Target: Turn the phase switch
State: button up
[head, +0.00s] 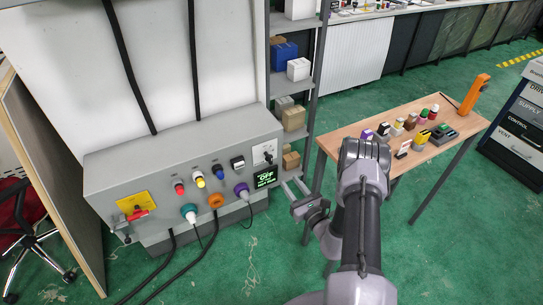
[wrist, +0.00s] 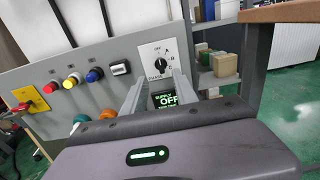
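The phase switch is a black rotary knob on a white labelled plate at the right end of the grey machine panel. It shows in the head view (head: 267,156) and, larger, in the wrist view (wrist: 160,64). My gripper (head: 293,185) is in front of the panel's right end, below and to the right of the switch in the head view. In the wrist view my gripper (wrist: 159,76) has its two fingers apart, with the knob seen between and just above the tips. Nothing is between the fingers, and they appear clear of the knob.
A display (head: 265,178) reading OFF sits below the switch. Coloured buttons (head: 200,180), a small black selector (wrist: 120,68) and a red handle on a yellow plate (head: 136,205) lie leftward. Shelves with boxes (head: 293,118) and a wooden table (head: 345,137) with small parts stand to the right.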

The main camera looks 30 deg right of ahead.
aim_at(272, 158)
jog(key=w+b, duration=0.1)
jog(key=w, duration=0.3)
jog(key=w+b, duration=0.1)
jog(key=w, duration=0.4)
jog(key=w+b, duration=0.1)
jog(key=w, duration=0.4)
jog(key=shift+a, duration=0.3)
grip_shut()
